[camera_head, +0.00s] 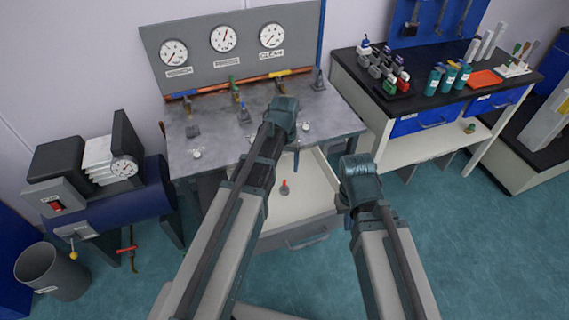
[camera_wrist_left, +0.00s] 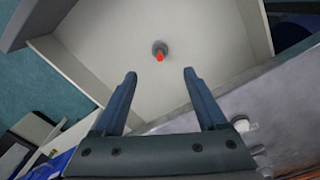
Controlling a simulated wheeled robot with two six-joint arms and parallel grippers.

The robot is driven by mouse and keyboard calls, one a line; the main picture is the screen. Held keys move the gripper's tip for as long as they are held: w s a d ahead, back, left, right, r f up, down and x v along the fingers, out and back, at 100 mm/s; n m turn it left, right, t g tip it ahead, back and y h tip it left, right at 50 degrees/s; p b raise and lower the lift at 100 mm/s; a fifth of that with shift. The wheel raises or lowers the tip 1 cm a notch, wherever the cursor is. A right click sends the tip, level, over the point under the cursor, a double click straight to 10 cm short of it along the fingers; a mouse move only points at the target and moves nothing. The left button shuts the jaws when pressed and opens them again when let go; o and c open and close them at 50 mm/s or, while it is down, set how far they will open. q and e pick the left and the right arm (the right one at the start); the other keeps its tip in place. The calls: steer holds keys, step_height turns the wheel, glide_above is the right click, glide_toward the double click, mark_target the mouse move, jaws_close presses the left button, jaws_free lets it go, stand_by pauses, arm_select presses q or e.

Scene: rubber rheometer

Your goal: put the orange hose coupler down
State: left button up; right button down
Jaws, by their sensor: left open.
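The hose coupler (camera_head: 285,188), a small grey piece with an orange-red tip, lies on the bottom of the open drawer (camera_head: 312,202). In the left wrist view the coupler (camera_wrist_left: 159,49) is on the pale drawer floor, apart from and beyond the two fingertips. My left gripper (camera_wrist_left: 160,73) is open with nothing between its fingers.
The metal bench (camera_head: 330,118) above the drawer holds several small fittings, with a gauge panel (camera_head: 225,45) behind. A black-topped table (camera_head: 415,100) with bottles stands at right. A blue tank (camera_head: 110,205) and grey bin (camera_head: 50,272) are at left. The drawer is otherwise mostly bare.

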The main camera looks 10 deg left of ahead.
arm_select(q)
steer(key=s+d+m, duration=0.2)
steer(key=s+d, duration=0.3)
steer(key=s, duration=0.3)
steer(key=s+d+m+y, duration=0.1)
steer(key=s+d+m, duration=0.1)
steer(key=s+d, duration=0.3)
steer(key=s, duration=0.3)
steer(key=shift+m, duration=0.3)
steer(key=shift+s, duration=0.1)
